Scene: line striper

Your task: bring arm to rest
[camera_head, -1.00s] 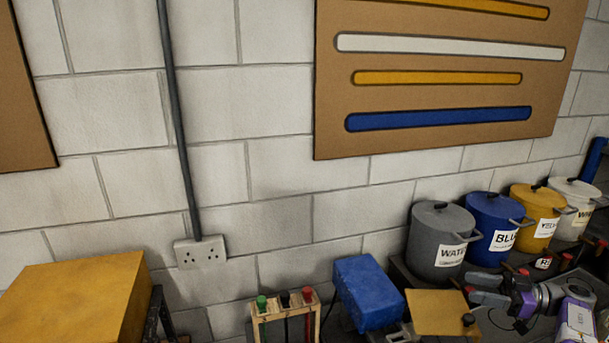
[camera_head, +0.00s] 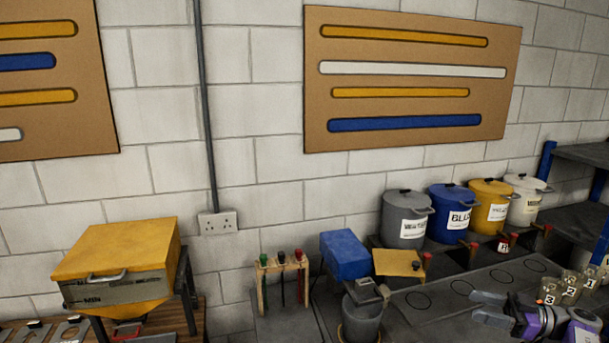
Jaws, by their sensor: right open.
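My right gripper (camera_head: 484,308) is at the lower right in the head view, in front of the row of lidded pots. Its grey fingers point left and stand apart, with nothing between them. It hangs over the dark bench top (camera_head: 445,290), left of the small numbered cups (camera_head: 568,288); I cannot tell its exact height. The purple and silver wrist runs off the lower right of the picture. My left gripper is not in view.
Grey (camera_head: 404,218), blue (camera_head: 452,212), yellow (camera_head: 492,205) and white (camera_head: 525,198) pots stand along the back. A yellow-lidded box (camera_head: 118,262) stands left. Bench with marked circles looks clear.

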